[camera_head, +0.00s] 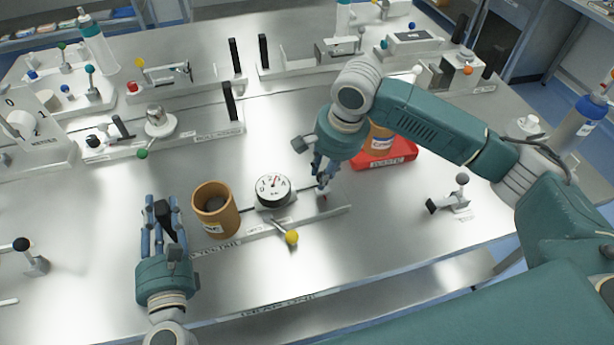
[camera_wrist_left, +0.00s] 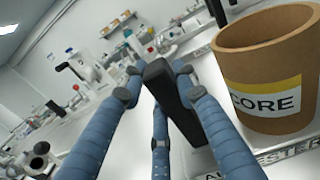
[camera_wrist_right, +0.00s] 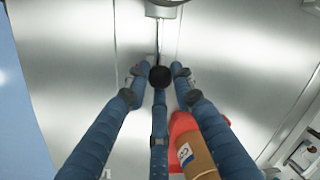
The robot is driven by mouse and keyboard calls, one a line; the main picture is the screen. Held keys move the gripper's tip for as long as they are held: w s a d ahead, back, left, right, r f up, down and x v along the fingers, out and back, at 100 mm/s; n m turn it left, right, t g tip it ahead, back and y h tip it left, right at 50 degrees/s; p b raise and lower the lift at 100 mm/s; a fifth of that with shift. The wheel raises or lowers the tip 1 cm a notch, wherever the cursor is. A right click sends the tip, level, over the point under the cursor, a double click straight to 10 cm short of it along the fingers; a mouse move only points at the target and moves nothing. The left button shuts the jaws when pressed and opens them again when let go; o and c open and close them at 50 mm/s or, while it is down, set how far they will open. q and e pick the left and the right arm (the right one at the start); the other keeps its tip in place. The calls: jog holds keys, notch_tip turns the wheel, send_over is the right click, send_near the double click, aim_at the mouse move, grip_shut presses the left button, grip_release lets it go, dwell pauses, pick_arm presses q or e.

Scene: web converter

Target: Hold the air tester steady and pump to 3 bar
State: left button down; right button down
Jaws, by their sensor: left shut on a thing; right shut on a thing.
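The air tester has a long metal base (camera_head: 260,230) with a round white dial gauge (camera_head: 273,189). Its face shows numbers and red marks, but the needle reading is too small to tell. A black upright handle (camera_wrist_left: 172,100) stands at its left end. My left gripper (camera_head: 164,208) is shut on this handle, with fingers on both sides. My right gripper (camera_head: 322,182) is shut at the right end of the tester, around a round black knob (camera_wrist_right: 159,76) on a thin rod. The arm above partly hides this knob in the head view.
A brown core (camera_head: 216,211) stands between my left gripper and the gauge. A lever with a yellow ball (camera_head: 291,237) sticks out in front. A red waste tray (camera_head: 390,158) holding another core lies behind my right gripper. Several fixtures stand at the back.

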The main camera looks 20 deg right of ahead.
jog(key=shift+d+f, duration=0.1)
jog(key=shift+d, duration=0.7)
jog(key=c, duration=1.5)
grip_release()
jog(key=shift+o, duration=0.2)
jog(key=shift+a, duration=0.1)
notch_tip(320, 180, up, 12)
jog(key=s+d, duration=0.1)
jog(key=s, duration=0.1)
jog(key=shift+d, duration=0.3)
